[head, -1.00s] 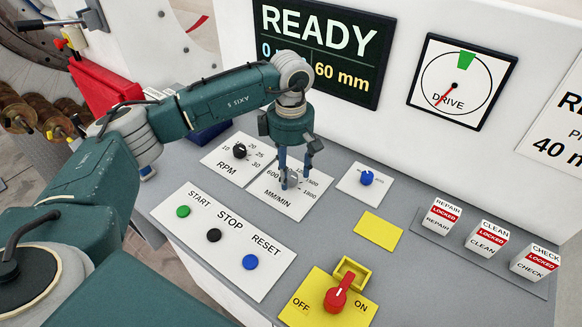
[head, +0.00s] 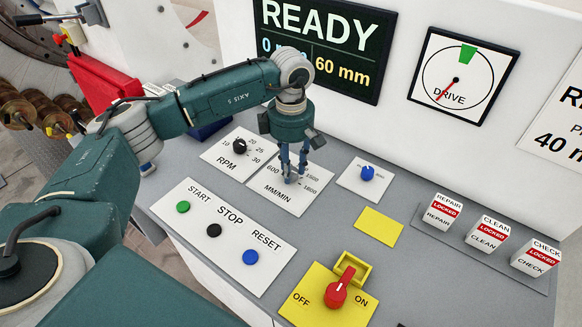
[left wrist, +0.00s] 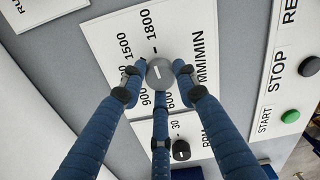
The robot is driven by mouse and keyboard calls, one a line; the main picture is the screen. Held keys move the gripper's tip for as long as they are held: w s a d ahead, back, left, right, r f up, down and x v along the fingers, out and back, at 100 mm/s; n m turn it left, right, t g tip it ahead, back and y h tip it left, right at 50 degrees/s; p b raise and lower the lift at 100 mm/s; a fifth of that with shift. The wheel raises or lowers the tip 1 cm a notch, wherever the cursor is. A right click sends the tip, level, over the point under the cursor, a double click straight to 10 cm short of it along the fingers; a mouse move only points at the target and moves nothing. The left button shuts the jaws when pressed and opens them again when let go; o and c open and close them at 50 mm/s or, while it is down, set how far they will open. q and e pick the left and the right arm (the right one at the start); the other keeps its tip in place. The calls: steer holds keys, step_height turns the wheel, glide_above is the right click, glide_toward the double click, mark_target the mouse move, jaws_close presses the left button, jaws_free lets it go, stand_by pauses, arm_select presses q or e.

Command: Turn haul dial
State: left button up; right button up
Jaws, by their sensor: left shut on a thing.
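The haul dial is a grey round knob (left wrist: 160,72) on the white MM/MIN plate (head: 270,192), marked from 600 to 1800. In the left wrist view its white pointer mark shows on top. My left gripper (head: 293,176) points down over this plate. In the left wrist view its blue fingers (left wrist: 158,84) surround the knob and are shut on it. In the head view the fingers mostly hide the knob. My right gripper is not in view.
A black RPM dial (head: 239,146) sits left of the plate and a blue knob (head: 367,173) right of it. START, STOP and RESET buttons (head: 214,230) and a red OFF/ON switch (head: 337,294) are in front. The display (head: 325,45) reads READY, 0 and 60 mm.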

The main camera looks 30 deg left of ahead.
arm_select(q)
steer(key=n+b, duration=0.2)
steer(key=n, duration=0.1)
steer(key=shift+n, duration=0.4)
steer(key=n+b, duration=0.1)
steer(key=n, duration=0.2)
steer(key=shift+b, duration=0.3)
steer(key=shift+r+n, duration=0.1)
steer(key=shift+n, duration=0.4)
steer(key=o, duration=1.2)
steer(key=shift+c, duration=0.2)
step_height(320, 180, up, 12)
